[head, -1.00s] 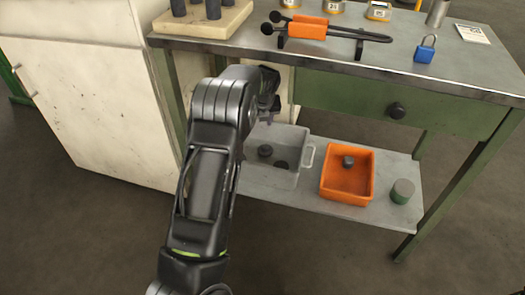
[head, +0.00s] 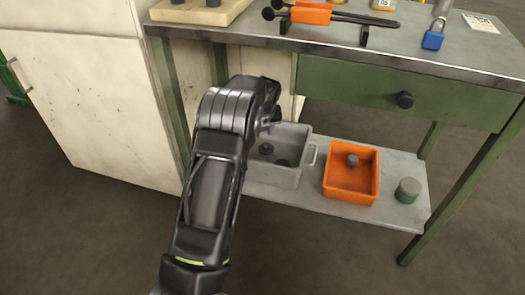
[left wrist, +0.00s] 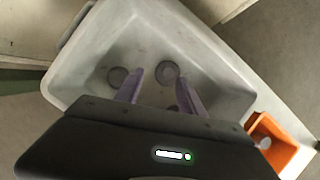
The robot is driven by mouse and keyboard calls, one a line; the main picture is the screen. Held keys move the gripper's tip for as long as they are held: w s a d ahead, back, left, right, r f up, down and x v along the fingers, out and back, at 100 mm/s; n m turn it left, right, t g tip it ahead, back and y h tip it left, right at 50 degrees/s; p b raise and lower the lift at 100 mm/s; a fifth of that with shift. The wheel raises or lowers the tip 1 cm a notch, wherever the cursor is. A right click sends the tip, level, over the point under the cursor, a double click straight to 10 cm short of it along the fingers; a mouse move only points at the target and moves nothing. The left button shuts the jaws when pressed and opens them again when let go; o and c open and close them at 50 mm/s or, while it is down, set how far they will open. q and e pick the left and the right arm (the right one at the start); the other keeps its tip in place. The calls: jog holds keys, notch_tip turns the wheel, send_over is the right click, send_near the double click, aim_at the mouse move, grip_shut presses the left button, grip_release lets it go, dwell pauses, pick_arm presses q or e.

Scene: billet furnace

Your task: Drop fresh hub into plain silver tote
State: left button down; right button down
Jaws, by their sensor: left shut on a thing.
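The plain silver tote (head: 293,178) is a grey open bin on the lower shelf, with dark round hubs (head: 266,148) on its floor. My left gripper (head: 270,121) is over the tote in the head view, partly hidden by its own wrist. In the left wrist view its two purplish fingers (left wrist: 160,78) point down into the tote. My right gripper is out of view.
A grey-green cylinder (head: 408,190) stands farther right on the shelf. The bench top (head: 235,32) and drawer (head: 420,92) overhang the shelf. A pale cabinet (head: 90,110) is at the left.

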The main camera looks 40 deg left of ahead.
pick_arm(q)
jog(key=c, duration=0.6)
grip_release()
jog(key=shift+c, duration=0.2)
jog(key=p+v, duration=0.3)
jog(key=v, duration=0.5)
jog(key=shift+s+f, duration=0.1)
